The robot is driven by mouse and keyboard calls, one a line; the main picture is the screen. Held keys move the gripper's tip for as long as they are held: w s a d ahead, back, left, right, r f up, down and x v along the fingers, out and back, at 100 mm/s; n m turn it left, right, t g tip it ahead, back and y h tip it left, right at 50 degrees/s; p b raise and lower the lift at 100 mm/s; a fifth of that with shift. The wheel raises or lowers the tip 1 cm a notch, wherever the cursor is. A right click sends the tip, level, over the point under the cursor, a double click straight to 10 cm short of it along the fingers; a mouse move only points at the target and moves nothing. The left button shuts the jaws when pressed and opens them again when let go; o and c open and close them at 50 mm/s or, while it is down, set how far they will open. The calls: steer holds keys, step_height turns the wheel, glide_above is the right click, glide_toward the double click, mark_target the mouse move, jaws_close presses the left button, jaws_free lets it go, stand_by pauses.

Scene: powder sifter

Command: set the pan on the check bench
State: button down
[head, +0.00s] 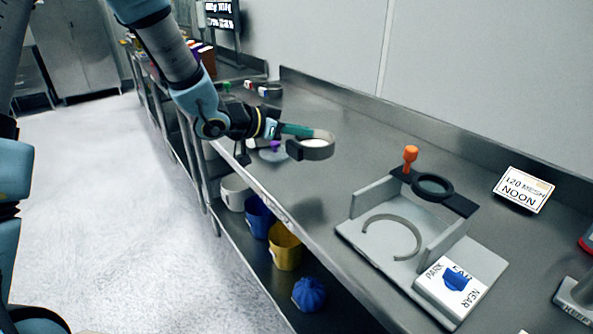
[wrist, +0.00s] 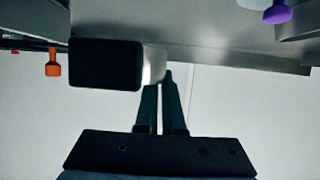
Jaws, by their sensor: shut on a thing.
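The pan (head: 316,149) is a shallow grey round dish with something white inside and a dark block on its near side. My gripper (head: 298,131), with dark green fingers, is shut on it and holds it above the steel bench (head: 330,190). In the wrist view, the fingers (wrist: 163,92) are close together, beside a black block (wrist: 105,64) and a pale piece (wrist: 153,64). Most of the pan is hidden there. I cannot tell which part of the bench is the check bench.
A grey fixture (head: 363,248) with a black ring (head: 434,187) and orange knob (head: 410,154) stands at right. Nearby are a dial block (head: 470,292) and a sign (head: 523,190). Coloured cups (head: 284,247) stand on the lower shelf.

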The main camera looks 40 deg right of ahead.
mark_target(301, 176)
step_height(301, 176, down, 9)
steer(key=shift+r+p, duration=0.1)
steer(key=shift+p, duration=0.6)
steer(key=c, duration=1)
jaws_free()
steer(key=shift+f, duration=0.2)
